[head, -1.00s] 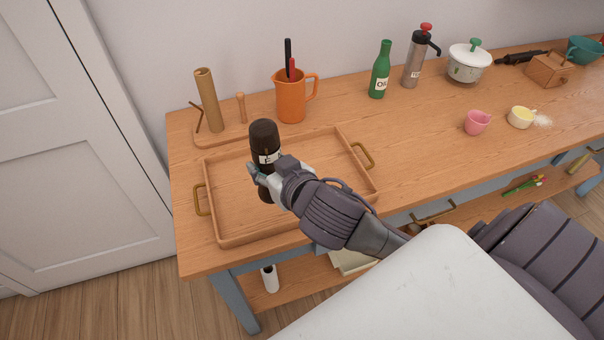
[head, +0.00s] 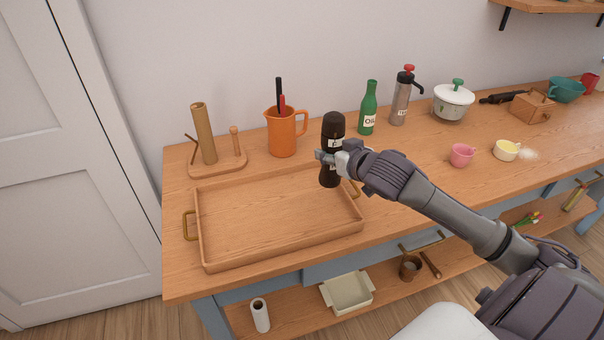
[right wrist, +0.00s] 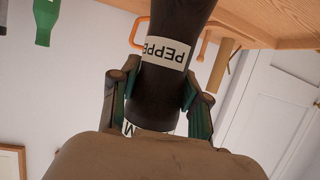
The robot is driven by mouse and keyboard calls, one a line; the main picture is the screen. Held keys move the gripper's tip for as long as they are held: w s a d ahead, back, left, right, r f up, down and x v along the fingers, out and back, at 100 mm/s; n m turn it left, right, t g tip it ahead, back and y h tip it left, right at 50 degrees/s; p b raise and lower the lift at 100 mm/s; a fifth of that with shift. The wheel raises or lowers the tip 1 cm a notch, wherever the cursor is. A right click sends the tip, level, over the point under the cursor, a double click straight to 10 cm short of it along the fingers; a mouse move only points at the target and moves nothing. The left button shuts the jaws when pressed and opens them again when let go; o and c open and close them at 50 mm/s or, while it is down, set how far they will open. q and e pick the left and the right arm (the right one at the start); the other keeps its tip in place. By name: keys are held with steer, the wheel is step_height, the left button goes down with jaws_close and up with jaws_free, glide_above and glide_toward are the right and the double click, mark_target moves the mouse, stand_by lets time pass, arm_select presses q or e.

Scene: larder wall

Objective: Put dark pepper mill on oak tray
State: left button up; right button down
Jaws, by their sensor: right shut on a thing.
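The dark pepper mill (head: 333,128) is upright in the head view, at the right end of the oak tray. My right gripper (head: 335,159) is shut around its middle. The right wrist view shows the mill (right wrist: 168,85) between both fingers, its PEPPER label upside down. The oak tray (head: 232,258) lies on the counter at the left and is empty. The mill's base overlaps the tray's right rim and handle in the picture; I cannot tell how high it is above them. My left gripper is not in view.
An orange jug (head: 282,134) with utensils and a wooden roll holder (head: 203,140) stand behind the tray. A green oil bottle (head: 368,108) and a steel pump bottle (head: 401,99) stand behind and right of the mill. A pink cup (head: 461,155) is farther right on the counter.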

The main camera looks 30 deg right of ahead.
mark_target(328, 176)
steer(key=w+f, duration=0.2)
steer(key=w+a+f+p, duration=0.1)
steer(key=w+f, duration=0.1)
steer(key=f, duration=0.1)
steer(key=w+f, duration=0.2)
steer(key=f, duration=0.1)
steer(key=shift+w+a+f+p, duration=0.1)
steer(key=shift+w+a+p, duration=0.2)
steer(key=shift+w+a, duration=0.1)
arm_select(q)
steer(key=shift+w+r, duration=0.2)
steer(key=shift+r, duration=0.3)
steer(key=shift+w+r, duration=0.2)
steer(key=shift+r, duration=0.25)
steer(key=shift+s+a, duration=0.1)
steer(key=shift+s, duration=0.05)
arm_select(e)
steer(key=c, duration=0.6)
jaws_free()
steer(key=shift+f, duration=0.1)
steer(key=shift+o, duration=0.2)
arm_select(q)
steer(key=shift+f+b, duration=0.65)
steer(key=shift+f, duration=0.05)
arm_select(e)
steer(key=v, duration=1.2)
